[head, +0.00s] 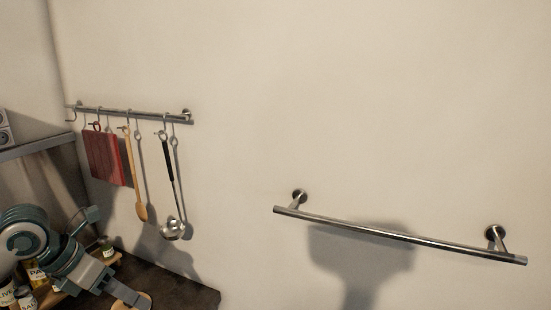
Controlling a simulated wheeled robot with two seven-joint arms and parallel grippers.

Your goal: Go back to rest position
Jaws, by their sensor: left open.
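My left gripper (129,277) is at the lower left, above the dark counter (190,291). Its fingers are apart and nothing shows between them. My left arm comes in from the left edge in teal and grey and covers part of the counter. My right gripper is not in this view.
A wall rail (135,112) holds a red cloth or board (104,157), a wooden spoon (139,195) and a ladle (171,228). A bare metal bar (390,233) is on the wall at right. Jars (24,297) stand behind my arm. A shelf (38,146) is at left.

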